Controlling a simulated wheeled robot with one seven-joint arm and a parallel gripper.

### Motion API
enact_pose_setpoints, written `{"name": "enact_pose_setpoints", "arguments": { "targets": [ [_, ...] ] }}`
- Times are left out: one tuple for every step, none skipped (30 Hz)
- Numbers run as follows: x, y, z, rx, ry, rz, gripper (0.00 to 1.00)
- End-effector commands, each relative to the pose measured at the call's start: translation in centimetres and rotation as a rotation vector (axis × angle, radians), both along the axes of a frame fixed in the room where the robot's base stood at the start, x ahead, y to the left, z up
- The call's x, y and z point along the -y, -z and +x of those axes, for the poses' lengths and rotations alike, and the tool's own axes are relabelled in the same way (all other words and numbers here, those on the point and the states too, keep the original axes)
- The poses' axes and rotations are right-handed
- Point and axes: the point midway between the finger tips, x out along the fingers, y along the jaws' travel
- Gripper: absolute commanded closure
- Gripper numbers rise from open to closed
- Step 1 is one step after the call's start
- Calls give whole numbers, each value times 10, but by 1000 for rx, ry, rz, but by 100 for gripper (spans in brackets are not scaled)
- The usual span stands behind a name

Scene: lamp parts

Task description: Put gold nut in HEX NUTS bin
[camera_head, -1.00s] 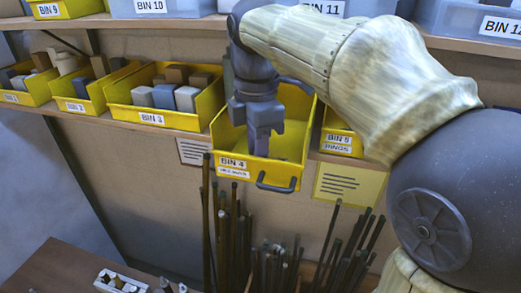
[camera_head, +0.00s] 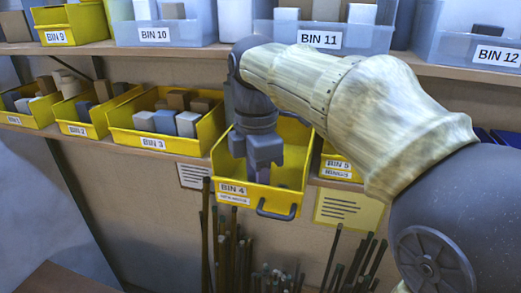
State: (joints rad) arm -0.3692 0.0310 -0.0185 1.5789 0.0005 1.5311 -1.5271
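The gold nut is not visible in the head view. No bin label reads clearly as HEX NUTS. My gripper (camera_head: 255,165) points down into a yellow bin marked BIN 4 (camera_head: 289,198), which sits forward of its neighbours on the lower shelf. The small second line on its label is too blurred to read. The gripper's lower parts are within the bin's walls, and the finger gap and anything in it cannot be made out. The part of the bin floor that shows looks empty.
BIN 3 (camera_head: 128,138), with grey, white and brown blocks, stands to the left. BIN 5 (camera_head: 333,160) is on the right, partly behind my arm. Upper-shelf bins BIN 10 (camera_head: 190,32) and BIN 11 (camera_head: 275,38) are above. Dark rods (camera_head: 228,250) stand below.

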Motion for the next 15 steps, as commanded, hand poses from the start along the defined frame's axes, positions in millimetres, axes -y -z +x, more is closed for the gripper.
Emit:
{"name": "enact_pose_setpoints", "arguments": {
  "targets": [
    [0, -3, 1, 2, 0, 1, 67],
    [0, -6, 1, 1, 0, 0, 67],
    [0, -10, 1, 3, 0, 1, 67],
    [0, -13, 1, 3, 0, 1, 67],
    [0, -17, 1, 3, 0, 1, 67],
    [0, -22, 0, 3, 0, 1, 67],
    [0, -27, 1, 4, 0, 1, 67],
    [0, -31, 1, 3, 0, 1, 67],
    [0, -36, 1, 4, 0, 1, 67],
    [0, -40, 1, 3, 0, 1, 67],
    [0, -44, 1, 3, 0, 1, 67],
    [0, -49, 1, 2, 1, 1, 67],
    [0, -53, 1, 3, 1, 1, 67],
    [0, -57, 1, 1, 1, 0, 67],
    [0, -63, 1, 3, 1, 1, 67]
  ]
}}
